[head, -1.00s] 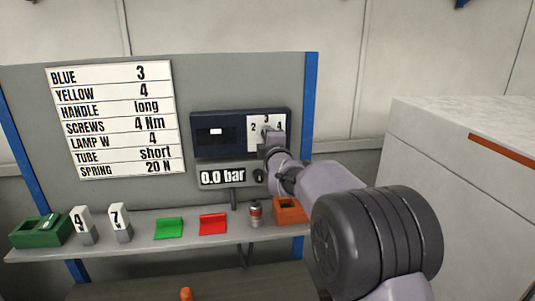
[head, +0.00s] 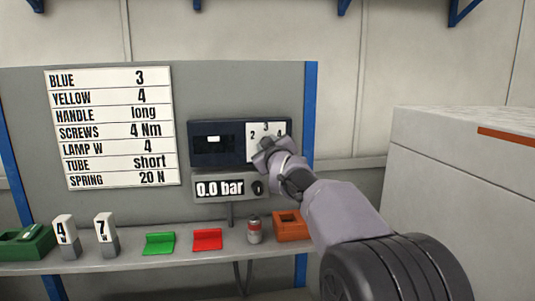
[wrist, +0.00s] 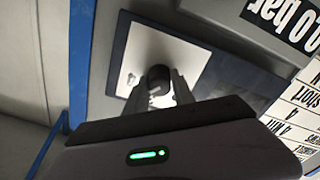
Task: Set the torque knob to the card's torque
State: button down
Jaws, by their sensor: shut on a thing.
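The dark blue torque unit (head: 218,156) is on the grey board, with a white dial plate (head: 253,127) marked 2, 3 and 4. My gripper (head: 266,150) is at the lower part of this plate and hides the knob in the head view. In the wrist view the dark round knob (wrist: 158,74) sits between the two fingers of my gripper (wrist: 160,92), which are shut on it. I cannot read the knob's pointer. The white card (head: 110,128) at the left reads "SCREWS 4 Nm".
A 0.0 bar display (head: 219,188) with a small black knob (head: 257,188) is just below. The shelf (head: 130,268) holds a green box (head: 27,243), numbered blocks, green and red holders, a small can (head: 254,230) and an orange box (head: 291,226). A pale cabinet (head: 455,200) stands right.

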jog(key=shift+m+b, duration=0.85)
jog(key=shift+m, duration=1.05)
jog(key=c, duration=1.1)
grip_release()
jog(key=shift+o, duration=0.2)
jog(key=b+v, duration=0.2)
jog(key=v, duration=1.5)
jog(key=shift+s, duration=0.25)
